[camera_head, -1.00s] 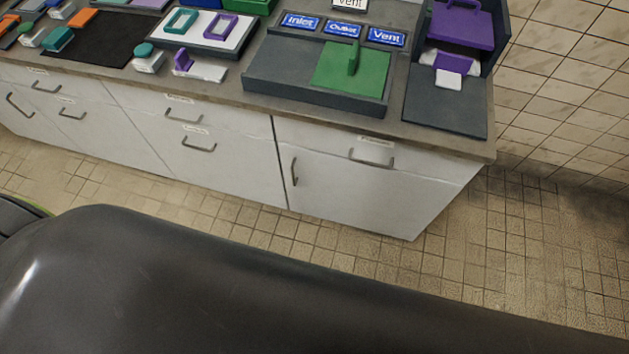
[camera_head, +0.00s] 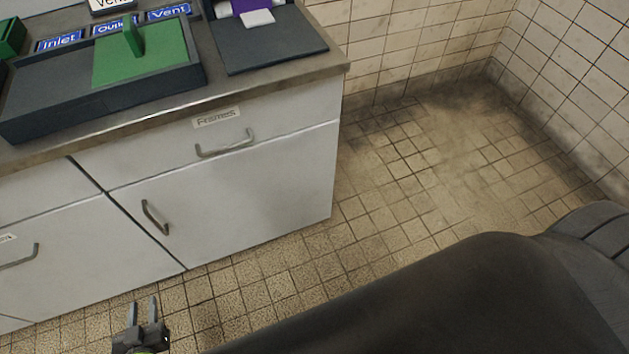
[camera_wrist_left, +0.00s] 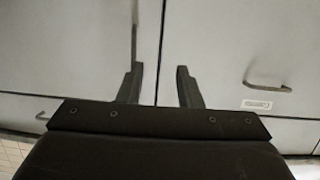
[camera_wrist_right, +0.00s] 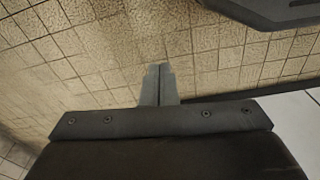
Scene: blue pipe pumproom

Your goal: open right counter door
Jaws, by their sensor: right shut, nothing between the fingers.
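The right counter door (camera_head: 245,190) is a pale grey panel at the right end of the counter, below the drawer labelled Frames (camera_head: 225,143). It is closed. Its dark upright bar handle (camera_head: 156,217) is near its left edge. My left gripper (camera_head: 143,303) is open and empty, lower in the head view than the handle and apart from it. In the left wrist view the open fingers (camera_wrist_left: 158,72) face the cabinet fronts, and a thin upright bar (camera_wrist_left: 134,30), apparently the handle, shows beyond the left finger. My right gripper (camera_wrist_right: 159,70) is shut and empty above the floor.
The counter top carries a dark tray with a green plate (camera_head: 145,58) and a dark stand (camera_head: 265,45). Another handled front (camera_head: 60,265) is left of the door. Tiled floor (camera_head: 420,170) is clear right of the counter, up to the tiled wall.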

